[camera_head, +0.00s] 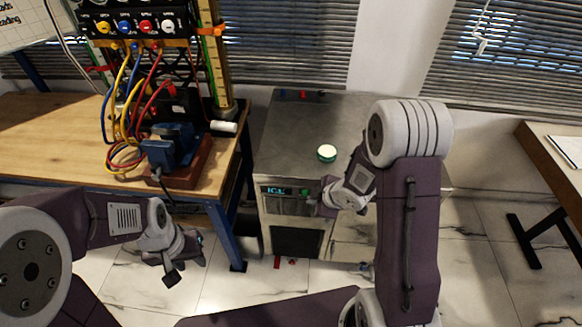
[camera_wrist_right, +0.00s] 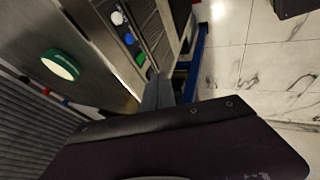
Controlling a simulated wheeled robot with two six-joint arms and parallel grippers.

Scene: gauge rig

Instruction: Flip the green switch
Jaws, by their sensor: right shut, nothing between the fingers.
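A metal box unit has a front panel (camera_head: 285,207) with a lit display (camera_head: 276,190). A small green switch (camera_head: 304,192) sits near the panel's right end. In the right wrist view, the green switch (camera_wrist_right: 141,59) is in line with a blue control (camera_wrist_right: 129,39) and a white one (camera_wrist_right: 117,18). My right gripper (camera_head: 318,209) is shut and empty in front of the panel's right end, close to the switch. Its fingers (camera_wrist_right: 156,92) point toward the panel; I cannot tell if they touch it. My left gripper (camera_head: 176,272) hangs low at the left, away from the unit; its opening is unclear.
A round green and white piece (camera_head: 327,153) sits on the unit's top. A wooden bench (camera_head: 50,128) at the left holds cables and a blue vise (camera_head: 172,146). Another table (camera_head: 556,160) stands at the right. The tiled floor between is mostly clear.

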